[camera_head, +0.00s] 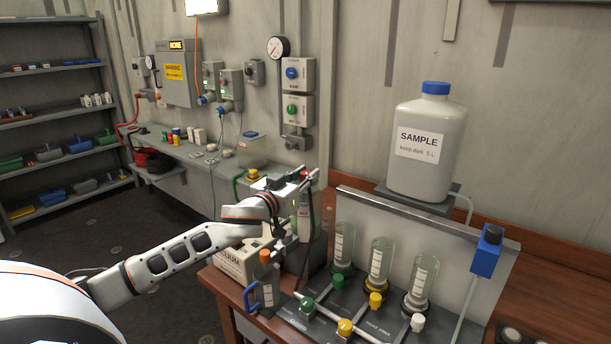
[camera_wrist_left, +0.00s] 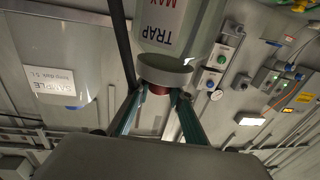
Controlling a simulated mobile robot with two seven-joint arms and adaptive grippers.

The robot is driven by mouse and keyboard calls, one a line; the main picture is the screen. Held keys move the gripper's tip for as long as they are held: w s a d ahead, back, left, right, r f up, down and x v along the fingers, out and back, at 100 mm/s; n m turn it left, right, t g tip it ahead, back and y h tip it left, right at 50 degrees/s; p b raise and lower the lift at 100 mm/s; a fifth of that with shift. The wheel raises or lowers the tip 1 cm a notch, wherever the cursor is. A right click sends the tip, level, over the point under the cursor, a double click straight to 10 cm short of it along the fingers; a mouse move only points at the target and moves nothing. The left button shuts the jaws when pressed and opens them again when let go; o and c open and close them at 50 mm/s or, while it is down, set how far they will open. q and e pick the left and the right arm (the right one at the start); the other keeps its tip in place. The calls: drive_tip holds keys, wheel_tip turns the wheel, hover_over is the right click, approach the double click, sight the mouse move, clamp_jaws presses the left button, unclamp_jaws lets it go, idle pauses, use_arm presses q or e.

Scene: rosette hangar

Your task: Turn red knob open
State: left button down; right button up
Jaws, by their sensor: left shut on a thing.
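The red knob (camera_head: 304,174) shows as a small red patch at the top of the trap bottle, mostly hidden by my left gripper. In the left wrist view the red knob (camera_wrist_left: 157,90) sits between the two fingertips, just against the grey cap of the trap bottle (camera_wrist_left: 175,30). My left gripper (camera_head: 305,180) is shut on it; the fingers also show in the left wrist view (camera_wrist_left: 158,98). The trap bottle (camera_head: 304,220) stands upright behind my wrist, labelled TRAP MAX. How far the knob is turned cannot be seen. My right gripper is not in view.
Three glass cylinders with green, yellow and white knobs (camera_head: 418,322) stand right of my arm. A large SAMPLE bottle (camera_head: 428,150) sits on a raised shelf behind. A blue-handled jug with an orange cap (camera_head: 265,290) stands at the bench's front left.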

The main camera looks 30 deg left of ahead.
use_arm(q)
drive_tip(key=n+y, duration=0.2)
drive_tip(key=y, duration=0.2)
drive_tip(key=shift+d+n+g, duration=0.1)
drive_tip(key=shift+n+g, duration=0.2)
drive_tip(key=shift+n, duration=0.1)
drive_tip(key=shift+n+g+y+b, duration=0.4)
drive_tip(key=shift+n+y, duration=0.2)
drive_tip(key=shift+y, duration=0.3)
drive_tip(key=shift+n+g+y, duration=0.4)
drive_tip(key=shift+n+y, duration=0.2)
drive_tip(key=shift+y, duration=0.2)
drive_tip(key=shift+n+g+y+b, duration=0.4)
drive_tip(key=shift+n+y+b, duration=0.1)
drive_tip(key=shift+y+b, duration=0.2)
drive_tip(key=shift+n+g+y+b, duration=0.45)
drive_tip(key=shift+n+g+y, duration=0.05)
drive_tip(key=shift+y, duration=0.3)
drive_tip(key=shift+r+n, duration=0.15)
drive_tip(key=shift+n, duration=0.15)
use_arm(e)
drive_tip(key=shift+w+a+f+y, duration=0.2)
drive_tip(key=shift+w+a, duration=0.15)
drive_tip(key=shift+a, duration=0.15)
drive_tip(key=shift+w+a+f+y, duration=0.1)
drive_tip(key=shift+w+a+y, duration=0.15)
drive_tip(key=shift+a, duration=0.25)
